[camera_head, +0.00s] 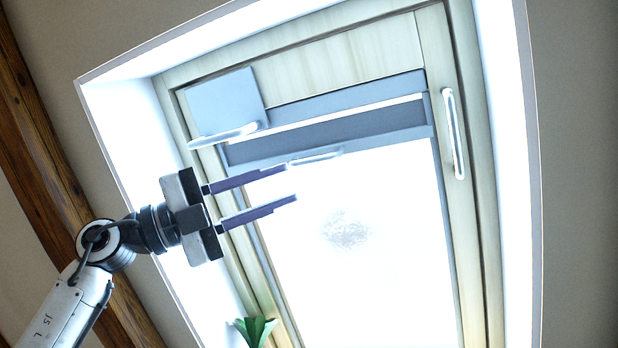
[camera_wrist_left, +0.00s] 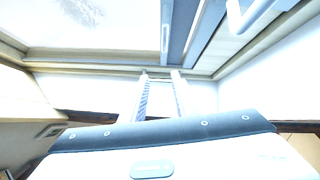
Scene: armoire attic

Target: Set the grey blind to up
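The grey blind (camera_head: 365,129) is a short grey band across the top of the roof window, with bright glass below it. A pale handle (camera_head: 315,156) sits on its lower edge. My left gripper (camera_head: 291,183) comes in from the left, its two fingers apart and empty. In the picture its tips lie just below the left end of the handle; whether they touch it I cannot tell. In the left wrist view the open fingers (camera_wrist_left: 159,74) point at the window frame, and the blind (camera_wrist_left: 206,32) shows above and right of them. My right gripper is not in view.
The wooden window frame (camera_head: 470,230) sits in a deep white recess. A grey plate with a white handle (camera_head: 222,136) is at the upper left, and another white handle (camera_head: 453,133) is on the right frame. A green plant (camera_head: 255,331) stands below. A dark beam (camera_head: 45,150) runs at left.

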